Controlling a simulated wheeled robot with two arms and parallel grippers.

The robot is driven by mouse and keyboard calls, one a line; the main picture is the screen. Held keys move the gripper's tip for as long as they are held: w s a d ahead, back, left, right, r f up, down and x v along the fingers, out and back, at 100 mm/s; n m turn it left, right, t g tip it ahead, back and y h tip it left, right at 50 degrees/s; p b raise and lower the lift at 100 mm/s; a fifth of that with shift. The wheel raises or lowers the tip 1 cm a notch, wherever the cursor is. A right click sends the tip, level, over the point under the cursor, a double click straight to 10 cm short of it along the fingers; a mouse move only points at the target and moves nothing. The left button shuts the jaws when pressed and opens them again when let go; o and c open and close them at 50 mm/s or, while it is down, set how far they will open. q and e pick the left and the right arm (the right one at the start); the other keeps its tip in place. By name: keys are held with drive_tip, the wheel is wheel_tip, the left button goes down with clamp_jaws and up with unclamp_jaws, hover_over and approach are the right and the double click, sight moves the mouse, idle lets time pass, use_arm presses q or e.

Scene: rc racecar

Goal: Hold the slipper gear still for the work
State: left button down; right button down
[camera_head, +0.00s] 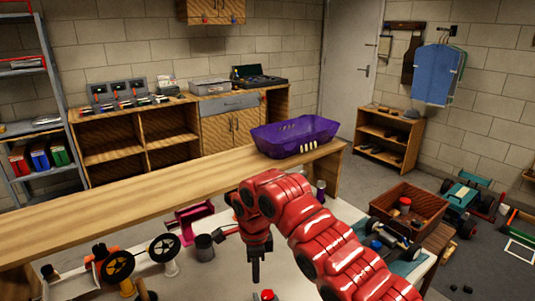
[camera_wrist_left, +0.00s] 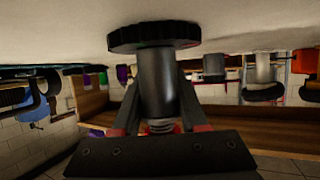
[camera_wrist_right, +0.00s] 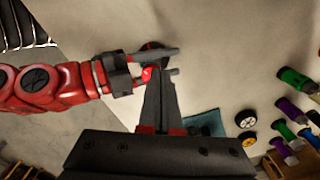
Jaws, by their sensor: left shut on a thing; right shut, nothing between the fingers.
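The slipper gear shows in the left wrist view as a black toothed disc (camera_wrist_left: 153,36) on a grey cylinder. My left gripper (camera_wrist_left: 160,108) is shut around the cylinder, one finger on each side. The disc is at the pale table surface, which is at the top of that inverted view; I cannot tell whether they touch. In the right wrist view my left gripper (camera_wrist_right: 148,67) partly covers the dark disc, with a small red part between its fingers. My right gripper (camera_head: 255,275) is shut and empty, pointing down above the table; its tips (camera_wrist_right: 157,82) appear beside the left fingers.
A purple basket (camera_head: 295,137) sits on the wooden bench behind. Pale table around the grippers is clear.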

drive_tip(key=shift+f, duration=2.75)
drive_tip(key=shift+s+d, duration=0.15)
drive_tip(key=shift+d, duration=0.35)
drive_tip(key=shift+a, duration=0.15)
wheel_tip(320, 180, up, 6)
drive_tip(key=shift+a, duration=0.3)
